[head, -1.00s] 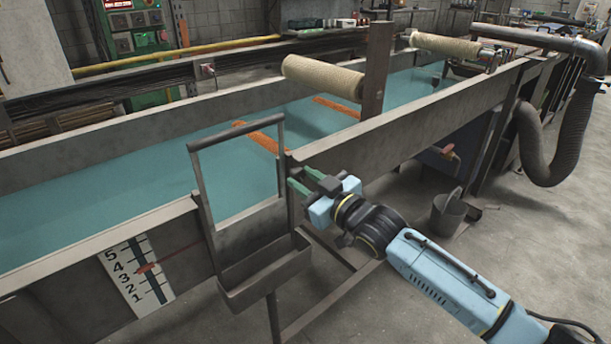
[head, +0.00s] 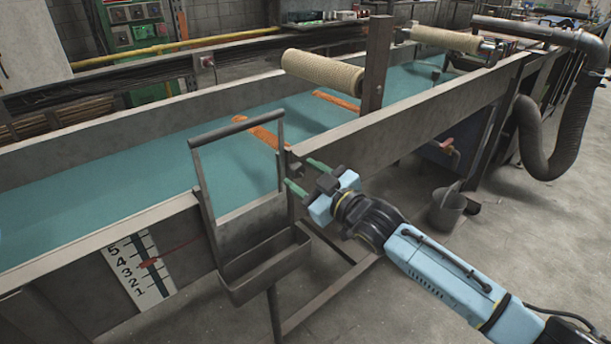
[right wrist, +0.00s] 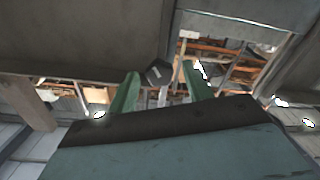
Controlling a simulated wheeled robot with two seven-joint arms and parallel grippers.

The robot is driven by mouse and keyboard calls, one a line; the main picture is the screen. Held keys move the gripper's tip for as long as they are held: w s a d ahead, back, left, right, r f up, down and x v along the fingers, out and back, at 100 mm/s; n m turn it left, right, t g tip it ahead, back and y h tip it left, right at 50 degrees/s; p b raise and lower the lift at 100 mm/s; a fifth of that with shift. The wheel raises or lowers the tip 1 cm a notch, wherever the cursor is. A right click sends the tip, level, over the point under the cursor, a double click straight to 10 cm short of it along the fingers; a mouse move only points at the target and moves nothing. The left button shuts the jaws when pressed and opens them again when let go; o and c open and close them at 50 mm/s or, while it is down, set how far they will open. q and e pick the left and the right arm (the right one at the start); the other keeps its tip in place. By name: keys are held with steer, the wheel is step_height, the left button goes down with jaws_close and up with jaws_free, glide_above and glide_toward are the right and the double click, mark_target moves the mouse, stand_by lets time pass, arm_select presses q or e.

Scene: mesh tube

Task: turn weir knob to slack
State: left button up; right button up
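My right gripper (head: 306,176) is at the outer wall of the water channel, beside the weir frame's right post. Its two green fingers are spread apart. In the right wrist view the open fingers (right wrist: 160,82) stand either side of a dark, angular knob (right wrist: 158,72) with a pale mark on its face. I see a gap on both sides of the knob; its depth relative to the fingertips is unclear. In the head view I cannot make out the knob. The weir frame (head: 237,130) stands upright at the channel's near wall. My left gripper is not in view.
A white scale board (head: 136,275) numbered 1 to 5 has a red pointer near 4 and 3. A metal trough (head: 262,268) hangs below the weir frame. A bucket (head: 447,210) stands on the floor at the right. A grey hose (head: 545,160) hangs farther right.

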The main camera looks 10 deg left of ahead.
steer(key=shift+d, duration=0.1)
steer(key=shift+s+d, duration=0.2)
steer(key=shift+d, duration=0.05)
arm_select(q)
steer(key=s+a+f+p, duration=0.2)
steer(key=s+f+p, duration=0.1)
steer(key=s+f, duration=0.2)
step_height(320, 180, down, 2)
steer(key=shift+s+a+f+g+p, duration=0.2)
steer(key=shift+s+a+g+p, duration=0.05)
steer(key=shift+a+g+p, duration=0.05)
arm_select(e)
steer(key=v, duration=1.2)
steer(key=shift+s+d, duration=0.2)
steer(key=shift+s, duration=0.05)
